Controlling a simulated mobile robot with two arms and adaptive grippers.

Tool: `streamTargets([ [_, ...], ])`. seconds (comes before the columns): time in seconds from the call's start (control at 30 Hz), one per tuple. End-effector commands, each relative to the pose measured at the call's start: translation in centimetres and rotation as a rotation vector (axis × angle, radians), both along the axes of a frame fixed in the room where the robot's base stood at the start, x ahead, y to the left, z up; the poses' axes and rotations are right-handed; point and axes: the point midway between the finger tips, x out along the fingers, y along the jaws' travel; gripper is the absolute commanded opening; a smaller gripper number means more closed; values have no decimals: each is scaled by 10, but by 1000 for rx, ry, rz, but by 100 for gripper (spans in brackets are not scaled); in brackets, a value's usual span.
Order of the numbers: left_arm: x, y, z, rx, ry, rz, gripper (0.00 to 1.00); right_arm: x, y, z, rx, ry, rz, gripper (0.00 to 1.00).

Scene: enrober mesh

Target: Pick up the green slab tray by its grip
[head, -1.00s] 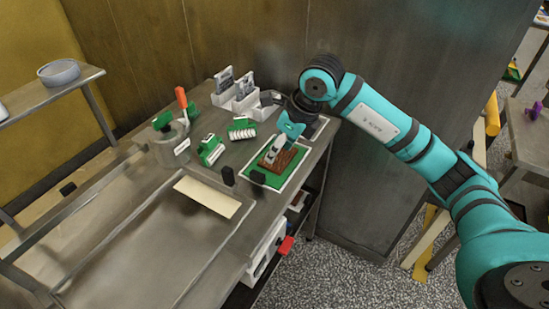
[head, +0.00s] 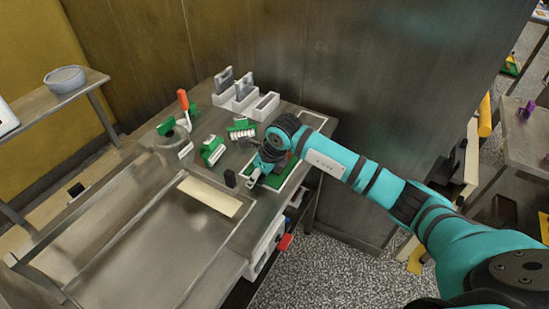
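The green slab tray (head: 287,187) lies on the steel counter at its right end, inside a pale outline. My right arm covers most of it, and the brown slab on it is hidden. My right gripper (head: 254,179) points down at the tray's left edge, where the dark grip was visible earlier. The grip is now hidden by the gripper, so I cannot tell whether the fingers touch or hold it. My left gripper is out of view.
A small black block (head: 230,177) stands just left of my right gripper. A cream strip (head: 209,196) lies to its left. A dark wall panel (head: 370,120) rises right of the counter.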

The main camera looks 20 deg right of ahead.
Motion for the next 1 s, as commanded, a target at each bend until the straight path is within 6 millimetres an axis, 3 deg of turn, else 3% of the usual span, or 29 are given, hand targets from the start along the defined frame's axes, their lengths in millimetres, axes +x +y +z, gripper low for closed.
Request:
streamTargets([
  [0.23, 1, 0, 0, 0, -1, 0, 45, 1, 0, -2, -1, -3, 0, 48],
  [0.6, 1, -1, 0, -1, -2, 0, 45, 1, 1, -2, 1, -2, 1, 1],
  [1.0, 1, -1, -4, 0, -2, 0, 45, 2, 1, 5, 3, -4, 1, 0],
])
